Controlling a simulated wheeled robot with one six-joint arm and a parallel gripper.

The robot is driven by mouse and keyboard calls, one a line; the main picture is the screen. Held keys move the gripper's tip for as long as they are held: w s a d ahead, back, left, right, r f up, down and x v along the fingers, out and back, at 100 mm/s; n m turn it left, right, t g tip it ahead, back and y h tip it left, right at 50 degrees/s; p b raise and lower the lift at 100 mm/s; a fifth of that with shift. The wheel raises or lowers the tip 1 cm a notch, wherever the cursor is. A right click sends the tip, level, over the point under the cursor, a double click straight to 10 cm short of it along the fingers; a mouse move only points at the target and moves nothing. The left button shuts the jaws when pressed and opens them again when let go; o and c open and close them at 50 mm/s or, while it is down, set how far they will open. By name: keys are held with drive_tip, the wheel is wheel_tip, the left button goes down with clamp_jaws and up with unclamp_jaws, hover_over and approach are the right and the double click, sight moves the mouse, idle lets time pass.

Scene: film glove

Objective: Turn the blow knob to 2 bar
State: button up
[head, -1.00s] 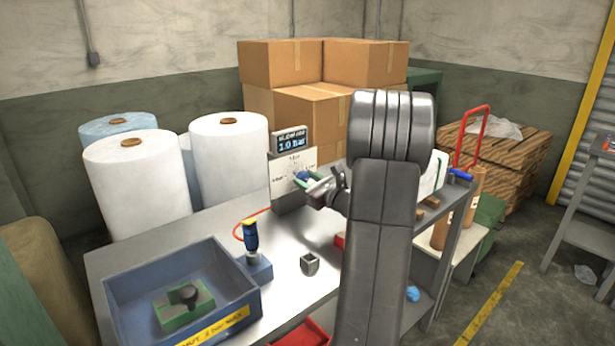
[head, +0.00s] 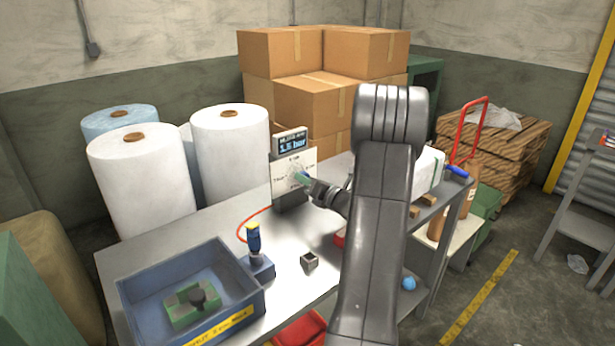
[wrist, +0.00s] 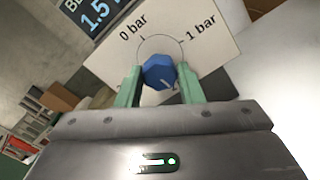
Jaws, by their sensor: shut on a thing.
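The blue blow knob (wrist: 159,72) sits on a white dial panel (head: 285,175), with "0 bar" and "1 bar" marks readable in the wrist view. A display (head: 291,143) above the panel reads 1.5 bar; part of it shows in the wrist view (wrist: 95,12). My gripper (head: 304,180) is at the panel, shut on the knob, with one green finger on each side of it in the wrist view (wrist: 160,84). The knob is mostly hidden by my gripper in the head view.
A blue bin (head: 190,292) with a green part stands at the front left of the grey bench (head: 225,225). A blue and yellow tool (head: 254,240) and a small metal block (head: 310,261) stand near it. White rolls and cardboard boxes are behind.

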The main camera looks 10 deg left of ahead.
drive_tip(key=shift+f+m, duration=0.2)
drive_tip(key=shift+m, duration=0.3)
drive_tip(key=o, duration=1)
drive_tip(key=shift+c, duration=0.2)
drive_tip(key=shift+r, duration=0.1)
drive_tip(key=shift+s+d, duration=0.1)
drive_tip(key=b+v, duration=0.2)
drive_tip(key=v, duration=1.1)
drive_tip(key=shift+s+d, duration=0.2)
drive_tip(key=shift+a, duration=0.1)
drive_tip(key=p+x, duration=0.2)
drive_tip(key=x, duration=1.1)
drive_tip(key=shift+w+a, duration=0.25)
drive_tip(key=shift+w, duration=0.05)
